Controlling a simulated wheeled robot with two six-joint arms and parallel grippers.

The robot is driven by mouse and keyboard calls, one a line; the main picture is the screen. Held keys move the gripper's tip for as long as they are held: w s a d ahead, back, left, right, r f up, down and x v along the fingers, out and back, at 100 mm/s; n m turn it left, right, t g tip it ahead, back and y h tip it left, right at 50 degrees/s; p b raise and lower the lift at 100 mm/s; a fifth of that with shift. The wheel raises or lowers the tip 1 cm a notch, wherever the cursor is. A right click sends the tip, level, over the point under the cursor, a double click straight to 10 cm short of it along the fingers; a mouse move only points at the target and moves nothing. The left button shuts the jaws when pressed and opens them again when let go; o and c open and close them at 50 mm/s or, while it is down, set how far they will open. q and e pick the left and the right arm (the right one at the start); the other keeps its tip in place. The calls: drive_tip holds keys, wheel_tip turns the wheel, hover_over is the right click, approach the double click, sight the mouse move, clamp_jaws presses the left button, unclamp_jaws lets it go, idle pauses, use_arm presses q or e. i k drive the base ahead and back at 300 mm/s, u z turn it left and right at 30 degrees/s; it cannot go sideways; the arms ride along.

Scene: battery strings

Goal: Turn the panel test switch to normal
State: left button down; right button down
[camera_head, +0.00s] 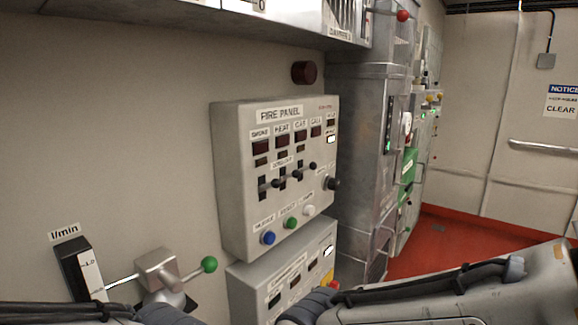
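The grey fire panel (228,180) is on the wall left of centre, labelled "FIRE PANEL". A dark rotary knob (332,183) sticks out at its lower right. It may be the test switch, but its label and pointer position are too small to read. Several dark levers (282,182) stand in a row of slots across the panel's middle. Blue (268,238), green (290,223) and white (309,210) buttons run along its lower edge. Parts of both my arms show along the bottom edge. Neither gripper's fingers are in view.
A second grey box (250,275) with a red and yellow button (331,285) is under the panel. A valve with a green-ball lever (209,264) is at lower left. Tall grey cabinets (362,140) stand right of the panel. Red floor (450,236) is open further right.

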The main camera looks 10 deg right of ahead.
sight(334, 184)
drive_tip(key=z, duration=0.5)
drive_tip(key=k, duration=0.55)
drive_tip(key=z, duration=0.6)
drive_tip(key=i, duration=1)
drive_tip(key=u, duration=0.75)
